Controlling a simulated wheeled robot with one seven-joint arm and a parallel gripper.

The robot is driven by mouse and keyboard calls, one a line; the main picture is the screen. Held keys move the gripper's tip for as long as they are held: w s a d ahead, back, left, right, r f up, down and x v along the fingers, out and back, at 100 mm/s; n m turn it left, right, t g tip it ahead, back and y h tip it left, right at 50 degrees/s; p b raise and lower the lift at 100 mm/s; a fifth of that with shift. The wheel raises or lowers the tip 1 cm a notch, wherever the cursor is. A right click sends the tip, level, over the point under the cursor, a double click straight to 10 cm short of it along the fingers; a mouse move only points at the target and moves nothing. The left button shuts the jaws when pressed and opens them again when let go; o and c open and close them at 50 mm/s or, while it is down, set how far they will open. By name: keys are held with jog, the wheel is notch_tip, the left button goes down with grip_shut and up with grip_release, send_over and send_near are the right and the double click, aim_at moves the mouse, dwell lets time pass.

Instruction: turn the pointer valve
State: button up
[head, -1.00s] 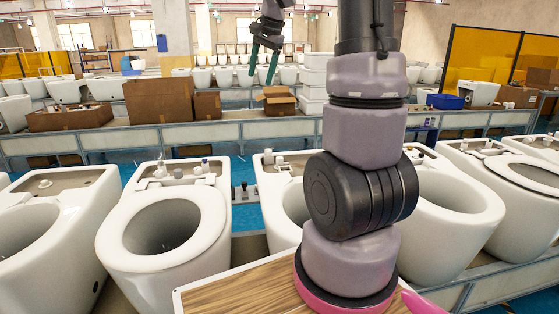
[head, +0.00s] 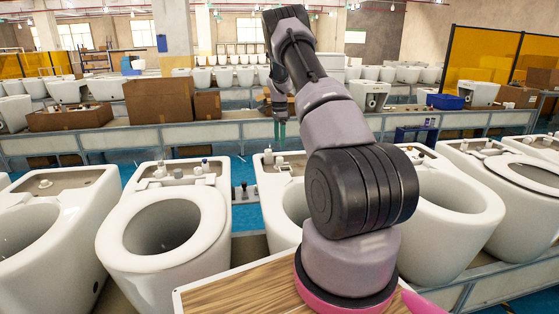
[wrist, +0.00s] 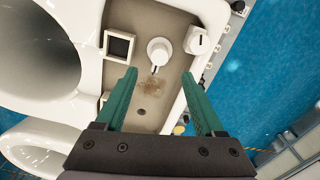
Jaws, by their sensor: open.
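The pointer valve (wrist: 159,50) shows in the wrist view as a round white knob with a dark pointer mark towards my gripper. It sits on the brown tank recess of a white toilet (wrist: 85,15). My gripper (wrist: 158,73) is open and empty, its green fingers pointing at the recess with the valve ahead between them. The wrist view does not clearly show how far above the recess they are. In the head view, my gripper (head: 280,130) hangs near the back of the middle toilet (head: 262,185), partly hidden by my arm. I cannot tell the valve apart there.
Another white fitting (wrist: 197,41) stands right of the valve, and a dark square fitting (wrist: 119,46) lies left of it. Similar toilets (head: 165,220) stand on both sides. A long conveyor (head: 180,134) with cardboard boxes (head: 158,99) runs behind.

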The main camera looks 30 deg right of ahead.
aim_at(279, 158)
notch_tip(279, 158, down, 10)
jog(key=shift+r, duration=0.15)
dwell(0.3)
grip_shut()
